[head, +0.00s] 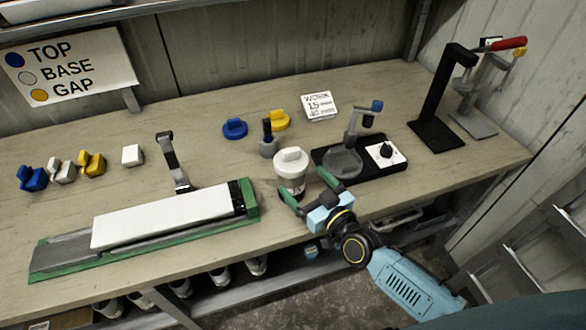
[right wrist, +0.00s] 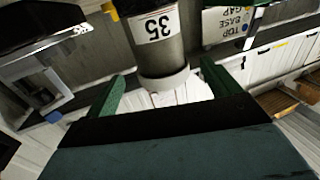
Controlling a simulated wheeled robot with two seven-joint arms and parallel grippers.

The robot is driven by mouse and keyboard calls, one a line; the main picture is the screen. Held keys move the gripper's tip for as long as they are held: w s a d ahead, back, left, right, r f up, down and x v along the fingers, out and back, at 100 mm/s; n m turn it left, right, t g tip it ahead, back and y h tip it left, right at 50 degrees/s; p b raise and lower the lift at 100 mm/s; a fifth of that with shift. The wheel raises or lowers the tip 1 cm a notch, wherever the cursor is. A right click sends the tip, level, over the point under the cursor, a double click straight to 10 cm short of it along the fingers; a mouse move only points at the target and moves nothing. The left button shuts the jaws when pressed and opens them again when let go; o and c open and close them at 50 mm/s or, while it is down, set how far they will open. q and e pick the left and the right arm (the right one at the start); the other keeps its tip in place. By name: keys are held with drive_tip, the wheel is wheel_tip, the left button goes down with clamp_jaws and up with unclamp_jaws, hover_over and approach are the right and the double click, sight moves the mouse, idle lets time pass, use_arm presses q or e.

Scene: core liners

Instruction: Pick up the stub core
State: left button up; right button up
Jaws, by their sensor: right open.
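A short grey cylinder with a white knobbed cap (head: 291,162) and a white label stands upright near the bench's front edge; I take it to be the stub core. In the right wrist view the grey cylinder (right wrist: 165,52) shows a label reading 35, upside down, with a pale ring at one end. My right gripper (head: 311,188) has green fingers and is open, at the near side of the cylinder. In the right wrist view its fingers (right wrist: 160,86) stand apart, one to each side of the cylinder, with visible gaps. My left gripper is not in view.
A black tray (head: 398,160) with a grey dish stands just right of the cylinder. A long white liner (head: 160,215) on a green-edged cradle lies to the left. Blue and yellow caps (head: 235,128) lie behind. A black stand (head: 434,130) is at the right.

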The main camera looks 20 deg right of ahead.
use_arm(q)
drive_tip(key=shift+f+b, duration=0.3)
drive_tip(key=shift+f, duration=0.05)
use_arm(e)
drive_tip(key=x, duration=0.7)
drive_tip(key=c, duration=1.5)
drive_tip(key=shift+r, duration=0.1)
drive_tip(key=shift+c, duration=0.2)
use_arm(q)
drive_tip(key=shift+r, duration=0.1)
use_arm(e)
drive_tip(key=shift+s, duration=0.1)
